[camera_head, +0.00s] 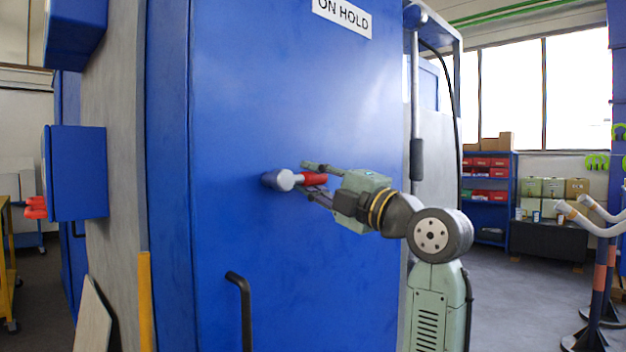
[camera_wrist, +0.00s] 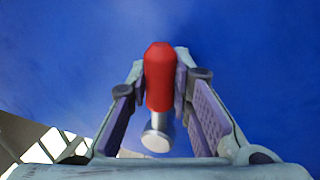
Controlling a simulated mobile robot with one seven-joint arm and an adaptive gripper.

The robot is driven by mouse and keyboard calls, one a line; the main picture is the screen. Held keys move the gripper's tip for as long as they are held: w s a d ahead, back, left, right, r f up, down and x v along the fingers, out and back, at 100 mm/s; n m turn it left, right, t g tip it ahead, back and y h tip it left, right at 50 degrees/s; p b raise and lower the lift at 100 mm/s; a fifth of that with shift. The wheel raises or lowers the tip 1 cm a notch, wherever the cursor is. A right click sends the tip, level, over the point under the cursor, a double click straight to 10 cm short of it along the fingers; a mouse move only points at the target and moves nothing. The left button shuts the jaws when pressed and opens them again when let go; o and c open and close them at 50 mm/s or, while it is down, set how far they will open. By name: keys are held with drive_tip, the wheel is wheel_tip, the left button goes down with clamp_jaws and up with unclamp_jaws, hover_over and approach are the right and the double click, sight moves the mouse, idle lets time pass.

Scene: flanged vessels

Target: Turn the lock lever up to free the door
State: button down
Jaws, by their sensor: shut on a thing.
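The lock lever (camera_head: 311,179) has a red grip and a pale round hub (camera_head: 284,180) on the face of the blue door (camera_head: 270,100). In the head view the lever points right from the hub, nearly level. My gripper (camera_head: 314,178) reaches in from the right, its fingers on either side of the red grip. In the wrist view the red grip (camera_wrist: 160,75) sits between the two fingers of my gripper (camera_wrist: 163,90), which are closed on it. The hub (camera_wrist: 156,138) shows below the grip there.
A dark door handle (camera_head: 240,305) stands out low on the door. A sign (camera_head: 343,16) reading "ON HOLD" is above. A blue box (camera_head: 77,172) juts from the wall at left. Shelves (camera_head: 488,195) and striped posts (camera_head: 600,270) stand to the right, with open floor between.

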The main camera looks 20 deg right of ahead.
drive_tip(key=c, duration=1.4)
unclamp_jaws()
drive_tip(key=v, duration=1.2)
drive_tip(key=shift+r, duration=0.1)
